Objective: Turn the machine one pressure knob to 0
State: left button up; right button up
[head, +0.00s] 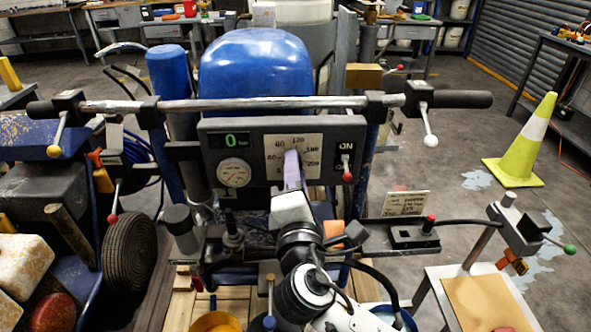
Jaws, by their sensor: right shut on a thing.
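The machine's control panel (225,155) is a dark box below the handlebar. It has a green display (236,140) reading 0 and a round white gauge (234,173). The pressure knob is in front of a pale dial plate (312,145) with printed numbers, some of them covered. My right gripper (292,160) reaches up from below and is shut at the knob, which its fingers and body hide, so I cannot read where it points. My left gripper is not in view.
A red-tipped toggle switch (347,176) sits just right of the dial under an ON label. The handlebar (240,103) crosses above the panel. A blue tank (256,75) stands behind. A small table (480,300) is at lower right, and a yellow cone (524,145) stands on the floor at right.

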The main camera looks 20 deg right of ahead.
dwell(0.4)
jog(key=o, duration=1.1)
jog(key=shift+c, duration=0.2)
